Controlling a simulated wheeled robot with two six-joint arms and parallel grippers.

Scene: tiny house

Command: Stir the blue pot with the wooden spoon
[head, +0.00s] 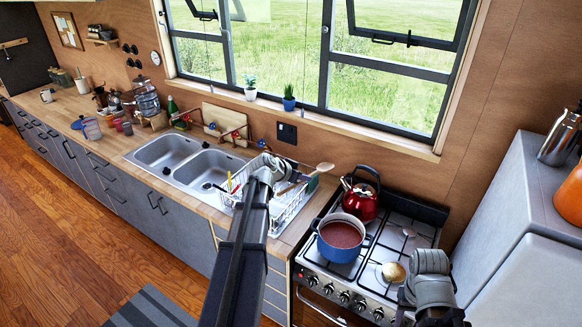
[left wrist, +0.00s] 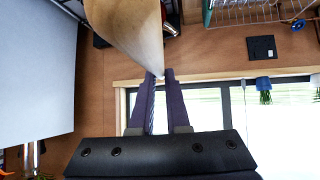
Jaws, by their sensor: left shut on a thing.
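The blue pot (head: 338,254) stands on the front left of the stove with reddish-brown liquid in it. The wooden spoon (head: 324,167) is in my left gripper (head: 290,176), held above the white dish rack, with its bowl pointing right toward the stove. In the left wrist view, the gripper's two dark fingers (left wrist: 160,78) are shut on the handle, and the spoon's wide bowl (left wrist: 133,30) extends past them at the top. The spoon is up and left of the pot, apart from it. My right arm shows low at the right; its fingertips cannot be made out.
A red kettle (head: 360,203) stands behind the pot. A round beige thing (head: 393,272) lies on the stove (head: 420,236) right of the pot. The dish rack (head: 290,214) and double sink (head: 205,168) are to the left. A grey fridge (head: 515,210) stands right.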

